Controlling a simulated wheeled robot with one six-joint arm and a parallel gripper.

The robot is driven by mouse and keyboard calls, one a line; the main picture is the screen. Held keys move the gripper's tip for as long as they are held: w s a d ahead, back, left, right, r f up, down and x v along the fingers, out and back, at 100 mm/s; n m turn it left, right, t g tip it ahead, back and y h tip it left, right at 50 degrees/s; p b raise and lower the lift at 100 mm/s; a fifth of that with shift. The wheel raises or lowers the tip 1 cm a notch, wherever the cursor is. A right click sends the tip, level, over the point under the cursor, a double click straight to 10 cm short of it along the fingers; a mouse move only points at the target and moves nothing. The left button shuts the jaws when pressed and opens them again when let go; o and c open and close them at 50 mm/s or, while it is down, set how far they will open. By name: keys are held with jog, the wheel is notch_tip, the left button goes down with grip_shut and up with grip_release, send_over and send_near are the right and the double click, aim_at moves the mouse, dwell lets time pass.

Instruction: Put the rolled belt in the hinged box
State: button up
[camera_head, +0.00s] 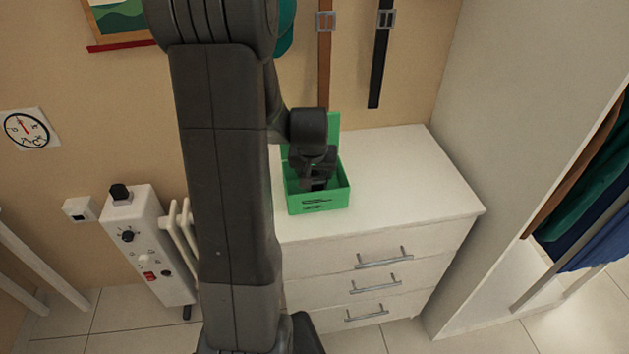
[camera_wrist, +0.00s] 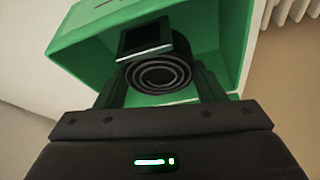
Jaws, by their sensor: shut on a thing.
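The green hinged box (camera_head: 320,203) stands on the white dresser with its lid (camera_head: 333,130) raised at the back. My gripper (camera_head: 319,183) points down into the open box. In the wrist view my gripper (camera_wrist: 163,88) is shut on the rolled belt (camera_wrist: 159,73), a dark coil with a square buckle on top. The belt lies between the fingers, within the walls of the green box (camera_wrist: 225,45). In the head view the belt is mostly hidden by my gripper. I cannot tell whether the belt touches the box floor.
The white dresser (camera_head: 410,170) has free room on its top right of the box. A brown belt (camera_head: 324,60) and a black belt (camera_head: 379,65) hang on the wall behind. A white heater (camera_head: 150,245) stands at left, and a wardrobe with hanging clothes (camera_head: 590,200) at right.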

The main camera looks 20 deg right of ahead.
aim_at(314, 181)
jog(key=shift+f, duration=1.75)
jog(key=shift+f+b, duration=0.25)
jog(key=shift+b, duration=0.05)
jog(key=o, duration=1.1)
jog(key=shift+r, duration=0.1)
jog(key=shift+s+r, duration=0.1)
jog(key=shift+r, duration=0.35)
jog(key=p+v, duration=0.1)
jog(key=v, duration=1)
jog(key=shift+s+a+r, duration=0.1)
jog(key=shift+s+r, duration=0.05)
